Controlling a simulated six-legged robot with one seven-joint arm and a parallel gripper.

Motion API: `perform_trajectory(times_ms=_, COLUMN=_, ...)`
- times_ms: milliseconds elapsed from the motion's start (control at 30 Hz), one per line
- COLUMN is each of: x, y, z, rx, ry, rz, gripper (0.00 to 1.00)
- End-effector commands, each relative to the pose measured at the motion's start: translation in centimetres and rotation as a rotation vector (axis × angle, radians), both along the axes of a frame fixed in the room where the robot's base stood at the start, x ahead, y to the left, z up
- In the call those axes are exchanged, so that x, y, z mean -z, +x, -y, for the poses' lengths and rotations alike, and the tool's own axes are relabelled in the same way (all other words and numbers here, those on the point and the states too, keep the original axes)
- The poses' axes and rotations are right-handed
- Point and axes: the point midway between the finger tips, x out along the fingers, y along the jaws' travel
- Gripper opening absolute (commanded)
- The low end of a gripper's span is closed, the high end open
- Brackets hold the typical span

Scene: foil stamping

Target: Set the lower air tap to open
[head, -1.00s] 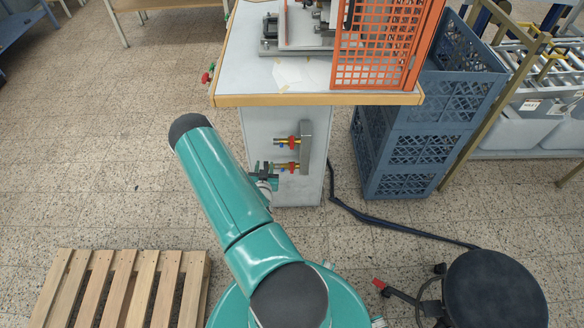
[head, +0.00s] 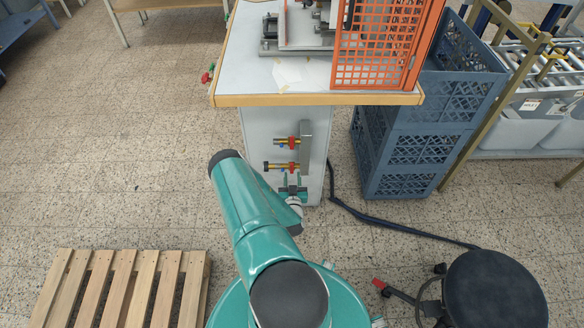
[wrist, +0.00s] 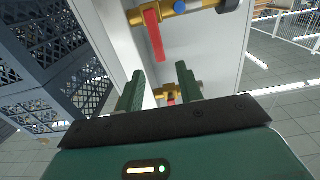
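Two brass taps with red levers sit one above the other on the pale side of the machine's cabinet. The lower tap (head: 280,167) has a dark end on its left; its red lever shows large near the top of the wrist view (wrist: 154,36) and stands across the pipe. The upper tap (head: 287,142) appears smaller in the wrist view (wrist: 168,92), framed between my fingers. My gripper (head: 293,180) is open and empty, just below the lower tap in the head view. The fingers also show in the wrist view (wrist: 160,82), with no contact visible.
A grey block (head: 306,145) stands at the taps' right. The worktop edge (head: 310,99) overhangs the taps. Blue crates (head: 410,150) stand right of the cabinet, and a dark hose (head: 390,223) crosses the floor. A stool (head: 490,290) and a pallet (head: 120,285) flank me.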

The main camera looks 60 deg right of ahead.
Motion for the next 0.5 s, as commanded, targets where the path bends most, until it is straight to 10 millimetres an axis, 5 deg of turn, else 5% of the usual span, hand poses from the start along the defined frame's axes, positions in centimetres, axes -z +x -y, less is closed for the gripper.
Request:
perform_trajectory(times_ms=233, x=0.0, y=2.0, z=3.9, rx=-0.001, ry=-0.001, rz=0.002, gripper=0.36)
perform_trajectory(times_ms=500, x=0.0, y=2.7, z=5.2, rx=-0.001, ry=0.001, rz=0.000, gripper=0.36)
